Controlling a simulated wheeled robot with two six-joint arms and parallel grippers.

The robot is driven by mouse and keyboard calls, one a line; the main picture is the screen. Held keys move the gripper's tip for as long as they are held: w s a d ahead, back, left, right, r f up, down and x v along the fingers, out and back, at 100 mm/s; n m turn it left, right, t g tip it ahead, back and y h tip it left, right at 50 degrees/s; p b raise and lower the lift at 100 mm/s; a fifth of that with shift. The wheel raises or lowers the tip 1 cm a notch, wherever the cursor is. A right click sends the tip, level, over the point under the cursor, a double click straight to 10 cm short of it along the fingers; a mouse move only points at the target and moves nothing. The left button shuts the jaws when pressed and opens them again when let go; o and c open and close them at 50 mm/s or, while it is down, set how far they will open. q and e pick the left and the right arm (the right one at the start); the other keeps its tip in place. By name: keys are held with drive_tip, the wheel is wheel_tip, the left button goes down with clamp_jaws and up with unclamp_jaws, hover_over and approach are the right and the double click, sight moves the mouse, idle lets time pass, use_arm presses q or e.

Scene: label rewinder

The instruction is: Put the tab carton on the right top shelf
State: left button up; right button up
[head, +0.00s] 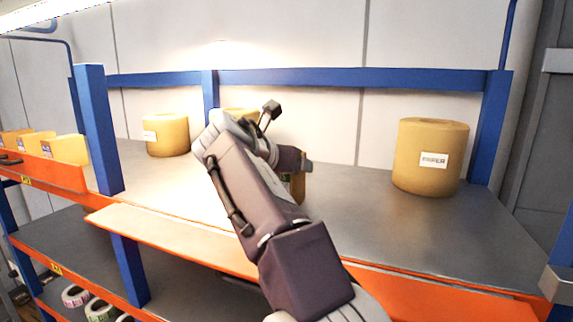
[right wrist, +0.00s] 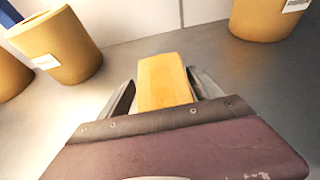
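The tab carton is a small yellow-orange box (right wrist: 164,82) between the two fingers of my right gripper (right wrist: 162,88) in the right wrist view. The fingers lie close along both its sides; I cannot tell whether they press on it. In the head view most of the carton (head: 299,188) is hidden behind my right gripper (head: 300,163), with a small brown part showing low over the right top shelf (head: 375,235). Whether it rests on the shelf or hangs just above it is unclear. My left gripper is not in view.
A paper roll (head: 430,155) stands at the right of the shelf. Another roll (head: 167,135) stands back left, and one behind my arm is mostly hidden. A blue post (head: 97,130) and orange front beam (head: 170,240) bound the shelf. The grey deck between carton and right roll is clear.

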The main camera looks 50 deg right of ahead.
drive_tip(key=v, duration=0.4)
drive_tip(key=shift+s+d+r+b, duration=0.1)
drive_tip(key=shift+s+d+b, duration=0.05)
drive_tip(key=shift+s+b, duration=0.15)
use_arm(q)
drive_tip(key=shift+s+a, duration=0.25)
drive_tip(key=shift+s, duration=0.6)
use_arm(e)
drive_tip(key=s+v, duration=0.1)
drive_tip(key=v, duration=0.8)
drive_tip(key=shift+s+r, duration=0.2)
drive_tip(key=shift+s, duration=0.05)
drive_tip(key=shift+w, duration=0.1)
